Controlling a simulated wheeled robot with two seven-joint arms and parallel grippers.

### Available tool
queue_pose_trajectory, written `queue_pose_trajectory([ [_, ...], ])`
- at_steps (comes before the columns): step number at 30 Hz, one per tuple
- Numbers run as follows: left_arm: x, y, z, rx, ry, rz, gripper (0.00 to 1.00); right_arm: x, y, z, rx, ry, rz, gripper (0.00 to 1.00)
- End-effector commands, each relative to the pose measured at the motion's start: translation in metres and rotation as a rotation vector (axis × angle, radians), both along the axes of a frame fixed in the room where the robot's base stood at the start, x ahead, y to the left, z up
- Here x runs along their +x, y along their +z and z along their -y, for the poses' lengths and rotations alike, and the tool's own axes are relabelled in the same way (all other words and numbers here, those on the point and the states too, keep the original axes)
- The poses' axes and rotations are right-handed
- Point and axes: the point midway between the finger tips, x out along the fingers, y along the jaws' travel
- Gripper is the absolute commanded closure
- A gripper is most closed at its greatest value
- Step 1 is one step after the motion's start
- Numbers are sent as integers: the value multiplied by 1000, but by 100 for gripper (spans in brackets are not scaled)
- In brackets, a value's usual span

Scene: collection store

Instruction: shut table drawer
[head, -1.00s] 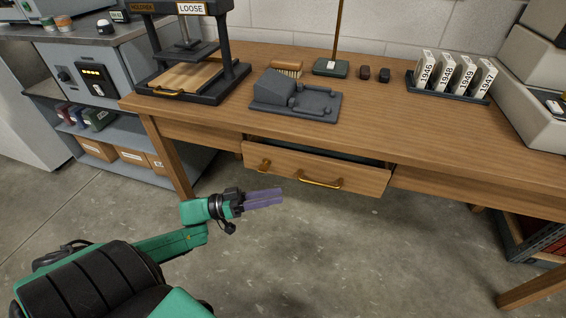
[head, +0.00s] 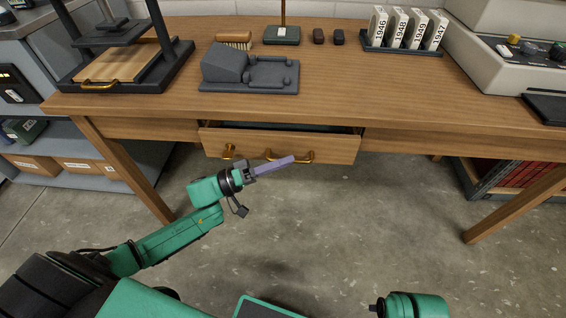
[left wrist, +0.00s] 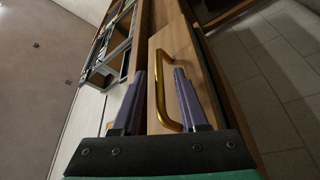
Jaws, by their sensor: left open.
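The table drawer (head: 340,148) sits under the wooden table (head: 350,105) and stands partly open, with a dark gap behind its front. It has a brass bar handle (head: 305,157) and a small brass fitting (head: 228,151) to the left. My left gripper (head: 292,160) is open, with purple fingers, in front of the drawer near the bar handle. In the left wrist view the handle (left wrist: 160,85) shows between the two fingers; whether they touch it I cannot tell. A part of my right arm (head: 415,305) shows at the bottom; its gripper fingers are not visible.
On the table stand a press (head: 170,75), a grey moulded block (head: 250,75), a brush (head: 233,41) and a rack of numbered cards (head: 405,45). Table legs (head: 130,180) stand at both sides. The floor (head: 340,230) before the drawer is clear.

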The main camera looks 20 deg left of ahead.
Motion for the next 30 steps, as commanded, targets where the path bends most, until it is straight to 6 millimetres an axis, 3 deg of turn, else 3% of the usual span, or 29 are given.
queue_pose_trajectory([
  [7, 1, 1, 2, 0, 0, 0, 56, 0, 0, 0, 1, 0, -1, 50],
  [10, 1, 0, 1, 1, 0, 1, 95, 0, 0, 0, 0, 0, -1, 50],
  [11, 1, 0, 1, 1, 0, 1, 100, 0, 0, 0, 0, 0, -1, 50],
  [30, 1, 0, 1, 1, 1, 0, 100, 0, 0, 0, 1, 0, 1, 50],
])
